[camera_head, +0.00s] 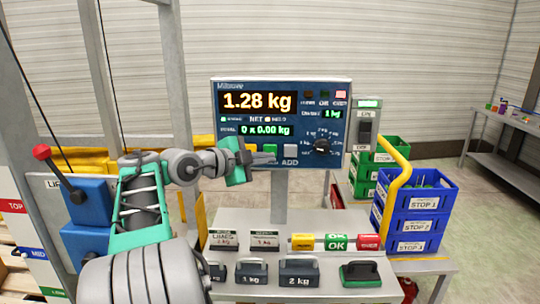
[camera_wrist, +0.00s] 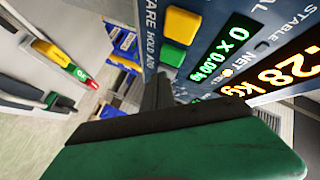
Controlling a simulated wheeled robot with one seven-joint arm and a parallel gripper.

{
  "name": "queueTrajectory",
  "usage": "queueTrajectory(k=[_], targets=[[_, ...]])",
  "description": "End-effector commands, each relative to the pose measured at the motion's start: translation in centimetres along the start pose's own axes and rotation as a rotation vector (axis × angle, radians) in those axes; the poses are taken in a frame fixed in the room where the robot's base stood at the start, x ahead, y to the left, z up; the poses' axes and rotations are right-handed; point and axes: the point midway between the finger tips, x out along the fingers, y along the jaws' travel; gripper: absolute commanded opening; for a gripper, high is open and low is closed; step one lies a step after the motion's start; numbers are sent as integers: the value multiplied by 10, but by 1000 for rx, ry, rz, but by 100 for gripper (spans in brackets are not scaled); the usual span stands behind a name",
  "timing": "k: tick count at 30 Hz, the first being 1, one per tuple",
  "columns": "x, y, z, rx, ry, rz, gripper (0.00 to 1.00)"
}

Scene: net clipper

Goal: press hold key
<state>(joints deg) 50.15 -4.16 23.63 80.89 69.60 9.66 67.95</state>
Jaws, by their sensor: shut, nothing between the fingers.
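The scale panel (camera_head: 225,105) stands upright on a post behind the bench. Its main display (camera_head: 258,102) reads 1.28 kg, and a smaller line reads 0 x 0.00 kg. Below is a key row with a green hold key (camera_head: 270,149) and a grey key (camera_head: 291,150) above the word ADD. In the wrist view the green hold key (camera_wrist: 172,54) sits beside a yellow key (camera_wrist: 182,25). My gripper (camera_head: 270,158) is shut and empty, its fingertips just below the hold key. The wrist view shows my gripper's dark fingers (camera_wrist: 162,82) near the panel; I cannot tell whether they touch it.
A black knob (camera_head: 322,146) is at the panel's lower right, with a switch box (camera_head: 367,130) beside it. Blue crates (camera_head: 425,205) and a yellow rail (camera_head: 396,185) are at right.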

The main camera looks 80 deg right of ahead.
Motion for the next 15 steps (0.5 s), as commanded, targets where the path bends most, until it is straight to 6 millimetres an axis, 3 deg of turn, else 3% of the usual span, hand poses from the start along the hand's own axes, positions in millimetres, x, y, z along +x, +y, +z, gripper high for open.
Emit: queueTrajectory(k=[9, 15], targets=[[-22, 20, -14, 3, -2, -2, 0], [-28, 22, -20, 1, -1, 0, 0]])
